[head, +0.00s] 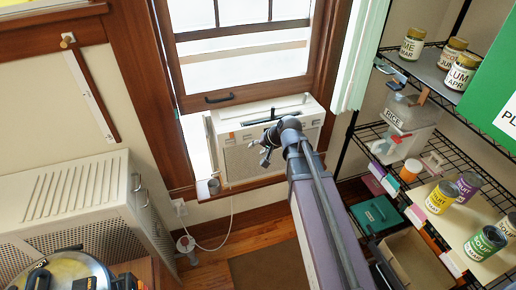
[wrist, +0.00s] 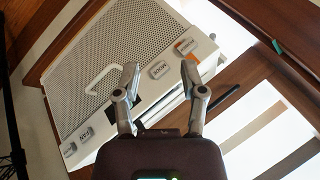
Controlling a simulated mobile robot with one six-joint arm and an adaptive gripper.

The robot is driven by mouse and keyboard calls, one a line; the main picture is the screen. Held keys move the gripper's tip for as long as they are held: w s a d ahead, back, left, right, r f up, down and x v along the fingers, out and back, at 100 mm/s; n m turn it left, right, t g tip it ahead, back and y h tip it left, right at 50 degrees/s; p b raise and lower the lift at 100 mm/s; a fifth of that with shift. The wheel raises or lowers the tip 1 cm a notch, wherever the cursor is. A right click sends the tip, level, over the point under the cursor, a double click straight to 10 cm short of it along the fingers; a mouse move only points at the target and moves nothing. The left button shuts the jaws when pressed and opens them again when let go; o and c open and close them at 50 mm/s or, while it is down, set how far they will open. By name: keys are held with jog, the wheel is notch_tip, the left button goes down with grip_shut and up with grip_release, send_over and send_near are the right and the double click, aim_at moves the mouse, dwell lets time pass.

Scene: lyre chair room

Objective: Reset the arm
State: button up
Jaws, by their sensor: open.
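My arm reaches out from the bottom of the head view toward the window. My gripper (head: 266,155) is at its end, in front of the white window air conditioner (head: 245,160). In the wrist view my gripper (wrist: 168,82) has its two fingers apart with nothing between them. Behind the fingers, the air conditioner (wrist: 130,50) shows its perforated front, a handle and labelled buttons. I cannot tell the exact gap between the fingertips and the unit.
A wire shelf (head: 400,150) with cans and a rice container (head: 408,118) stands at the right. A perforated white cabinet (head: 70,200) is at the left. A pot (head: 60,272) is at the lower left. Wooden floor (head: 255,232) shows below the window.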

dwell(0.3)
jog(key=s+d+f+n+g+h, duration=0.2)
jog(key=s+d+f+g+h, duration=0.1)
jog(key=s+d, duration=0.7)
jog(key=s+g+h, duration=0.1)
jog(key=s+h, duration=0.1)
jog(key=s, duration=0.2)
jog(key=shift+d+f+n+g+h, duration=0.3)
jog(key=shift+f+g+h, duration=0.1)
